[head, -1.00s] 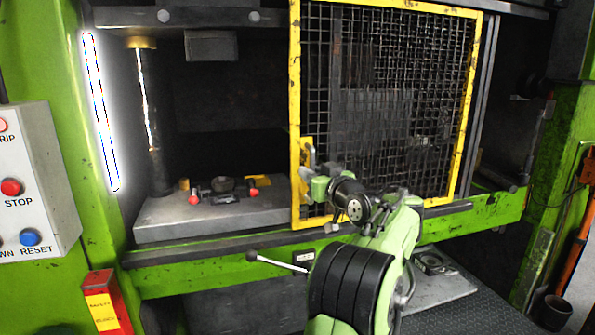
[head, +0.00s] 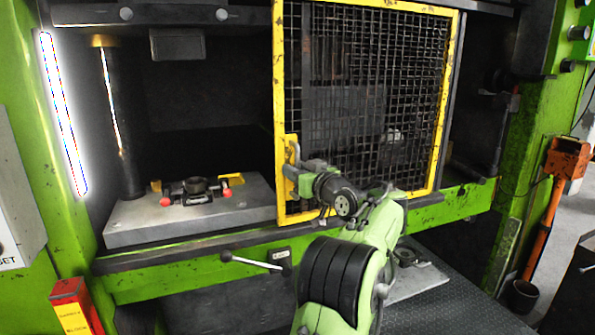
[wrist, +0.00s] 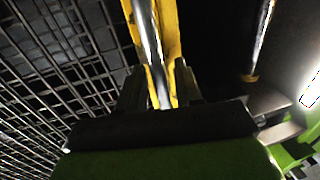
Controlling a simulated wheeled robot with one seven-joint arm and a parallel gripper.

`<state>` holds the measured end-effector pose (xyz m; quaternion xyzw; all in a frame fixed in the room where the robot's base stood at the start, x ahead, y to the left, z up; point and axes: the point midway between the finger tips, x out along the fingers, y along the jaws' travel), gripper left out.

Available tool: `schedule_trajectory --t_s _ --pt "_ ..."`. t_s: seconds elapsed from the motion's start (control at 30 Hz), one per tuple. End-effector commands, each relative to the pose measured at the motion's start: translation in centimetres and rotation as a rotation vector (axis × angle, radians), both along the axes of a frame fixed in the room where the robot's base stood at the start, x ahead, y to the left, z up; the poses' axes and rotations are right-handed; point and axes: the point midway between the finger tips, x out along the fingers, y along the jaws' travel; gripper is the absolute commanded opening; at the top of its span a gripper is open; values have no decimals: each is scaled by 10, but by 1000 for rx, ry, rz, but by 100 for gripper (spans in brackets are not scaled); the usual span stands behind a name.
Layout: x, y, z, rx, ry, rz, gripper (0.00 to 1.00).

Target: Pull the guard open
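The guard (head: 279,100) is a wire-mesh panel in a yellow frame. It covers the right part of the press opening, and the left part stands open. Its upright grey handle (head: 292,160) sits on a yellow bracket at the frame's lower left edge. My gripper (head: 295,172) is at this handle. In the wrist view, the metal handle bar (wrist: 151,45) runs between the two dark fingers of my gripper (wrist: 160,88), which are shut on it. The fingertips' contact is partly hidden by the dark gripper body.
A grey bed plate (head: 130,228) with a red-knobbed fixture (head: 197,188) lies in the open left part. A red-yellow box (head: 75,308) is at lower left. An orange stand (head: 545,210) is at right.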

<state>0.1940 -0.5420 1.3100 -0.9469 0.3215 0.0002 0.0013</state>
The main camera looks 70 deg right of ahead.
Motion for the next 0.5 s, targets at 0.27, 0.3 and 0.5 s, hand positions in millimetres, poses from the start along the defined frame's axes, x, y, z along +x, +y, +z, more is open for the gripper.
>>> schedule_trajectory --t_s 0.27,0.3,0.5 --pt "-24 17 -1 -1 -1 -5 35" --pt "-33 23 -1 -1 -1 -6 35" --pt "-79 58 -2 -1 -1 -7 35"
